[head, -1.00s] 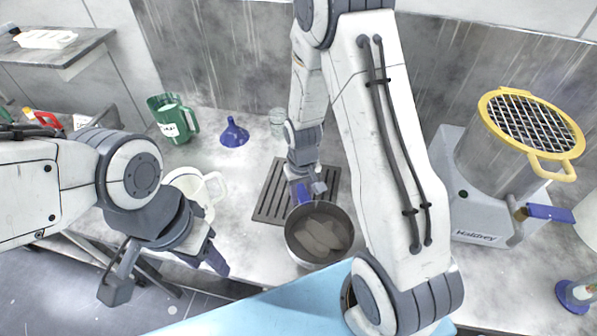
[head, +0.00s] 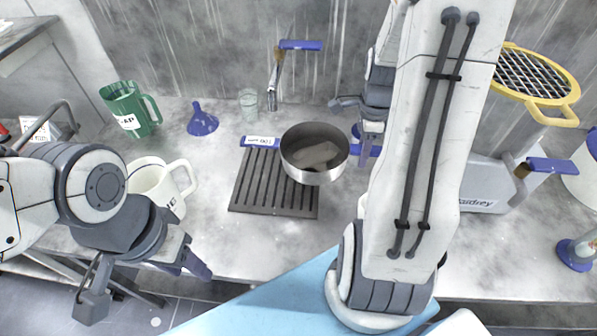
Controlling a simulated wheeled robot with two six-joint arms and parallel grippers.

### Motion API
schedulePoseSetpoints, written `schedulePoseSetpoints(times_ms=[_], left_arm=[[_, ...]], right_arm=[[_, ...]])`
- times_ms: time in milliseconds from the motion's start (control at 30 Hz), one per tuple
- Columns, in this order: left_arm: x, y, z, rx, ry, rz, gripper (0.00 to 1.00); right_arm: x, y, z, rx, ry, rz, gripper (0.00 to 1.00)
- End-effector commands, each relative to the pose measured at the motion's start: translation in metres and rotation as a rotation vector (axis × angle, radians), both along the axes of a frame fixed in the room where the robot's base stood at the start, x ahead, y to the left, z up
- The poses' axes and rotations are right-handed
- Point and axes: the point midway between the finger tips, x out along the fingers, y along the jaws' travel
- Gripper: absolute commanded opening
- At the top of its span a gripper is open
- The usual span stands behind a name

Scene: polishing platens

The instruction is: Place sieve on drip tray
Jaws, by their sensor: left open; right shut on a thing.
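A yellow-rimmed round mesh with a loop handle (head: 533,75), which looks like the sieve, lies on top of a metal drum at the right. The dark grooved drip tray (head: 262,195) lies flat on the grey counter. My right gripper (head: 366,150) is shut on the blue handle of a round metal pan (head: 314,168), at the pan's right side. The pan is over the back right part of the tray, and greyish shapes show inside it. I cannot tell whether it touches the tray. My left gripper (head: 145,288) is open and empty at the lower left, in front of the counter.
A white mug (head: 150,182), a green jug (head: 128,112), a blue funnel (head: 202,122) and a clear glass (head: 249,104) stand left of and behind the tray. A white machine (head: 485,185) stands at the right. The counter before the tray is clear.

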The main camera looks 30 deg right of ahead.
Motion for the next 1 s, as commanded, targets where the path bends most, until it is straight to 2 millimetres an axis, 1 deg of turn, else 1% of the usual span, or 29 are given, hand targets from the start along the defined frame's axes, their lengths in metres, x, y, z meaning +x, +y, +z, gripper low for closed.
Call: schedulePoseSetpoints(times_ms=[33,200,400,500,600,833,900,1000], left_arm=[[0.0,0.0,0.005,0.0,0.0,0.0,0.5],[0.0,0.0,0.013,0.0,0.0,0.0,0.5],[0.0,0.0,0.02,0.0,0.0,0.001,0.5],[0.0,0.0,0.021,0.0,0.0,0.001,0.5],[0.0,0.0,0.023,0.0,0.0,0.001,0.5],[0.0,0.0,0.03,0.0,0.0,0.001,0.5],[0.0,0.0,0.031,0.0,0.0,0.001,0.5],[0.0,0.0,0.03,0.0,0.0,0.001,0.5]], right_arm=[[0.008,0.01,-0.005,0.003,0.005,0.01,0.0],[0.038,0.038,-0.029,0.003,0.005,0.014,0.0],[0.066,0.062,-0.051,0.001,0.002,0.012,0.0],[0.072,0.068,-0.057,0.001,0.002,0.01,0.0],[0.075,0.07,-0.063,0.001,0.001,0.009,0.0],[0.074,0.069,-0.094,0.002,0.002,0.008,0.0],[0.074,0.069,-0.098,0.001,0.001,0.008,0.0],[0.075,0.069,-0.1,0.0,-0.001,0.008,0.0]])
